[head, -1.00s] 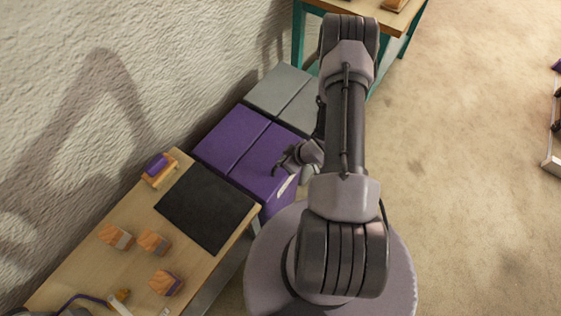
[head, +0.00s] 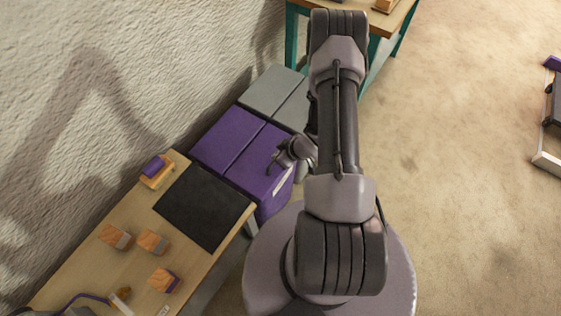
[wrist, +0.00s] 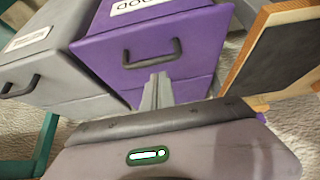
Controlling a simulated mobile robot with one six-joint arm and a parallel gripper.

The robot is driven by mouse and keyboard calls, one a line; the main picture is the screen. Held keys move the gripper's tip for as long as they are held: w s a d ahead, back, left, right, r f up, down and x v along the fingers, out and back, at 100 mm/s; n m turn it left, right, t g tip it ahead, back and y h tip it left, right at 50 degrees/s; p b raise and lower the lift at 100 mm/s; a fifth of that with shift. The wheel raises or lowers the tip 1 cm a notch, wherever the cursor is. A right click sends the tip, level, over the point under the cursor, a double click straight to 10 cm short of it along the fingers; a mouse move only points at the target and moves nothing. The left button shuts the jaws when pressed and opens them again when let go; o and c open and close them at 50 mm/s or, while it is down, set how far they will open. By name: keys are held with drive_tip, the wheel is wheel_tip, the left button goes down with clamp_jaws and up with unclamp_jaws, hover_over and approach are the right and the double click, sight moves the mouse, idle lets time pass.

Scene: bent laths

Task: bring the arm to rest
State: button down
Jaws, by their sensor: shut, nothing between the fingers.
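My gripper (head: 273,168) hangs over the front edge of the purple box (head: 229,146) in the head view, close to my folded arm. In the wrist view the two fingers of my gripper (wrist: 157,88) lie together, with nothing between them. Behind them shows the purple box (wrist: 150,60) with its dark handle and a white label, partly cut off. I cannot tell from these views how far the fingertips are from the box front.
A grey box (head: 270,85) stands beyond the purple one. A wooden table (head: 85,265) at lower left carries a black mat (head: 205,207) and several wooden blocks. A teal-legged table (head: 385,18) stands at the back. The floor on the right (head: 460,200) is mostly clear.

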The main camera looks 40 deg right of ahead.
drive_tip(key=s+d+f+p, duration=0.1)
drive_tip(key=s+d+f, duration=0.15)
drive_tip(key=s, duration=0.65)
drive_tip(key=w+d+r+g+h, duration=0.1)
drive_tip(key=w+d+r, duration=0.2)
drive_tip(key=r, duration=0.3)
drive_tip(key=w+d+r+h, duration=0.1)
drive_tip(key=w+d+r, duration=0.15)
drive_tip(key=r, duration=0.25)
drive_tip(key=w+a+r+m+h, duration=0.2)
drive_tip(key=w+r+m, duration=0.15)
drive_tip(key=r, duration=1.25)
drive_tip(key=s+a+r+m+b, duration=0.1)
drive_tip(key=s+a+r+m, duration=0.25)
drive_tip(key=a+r, duration=1.3)
drive_tip(key=s+a+r+m+y, duration=0.1)
drive_tip(key=s+a+r+y, duration=0.3)
drive_tip(key=s+a, duration=0.6)
drive_tip(key=shift+s+a+r+t, duration=0.15)
drive_tip(key=shift+a+r+t, duration=0.15)
drive_tip(key=shift+a+r, duration=0.35)
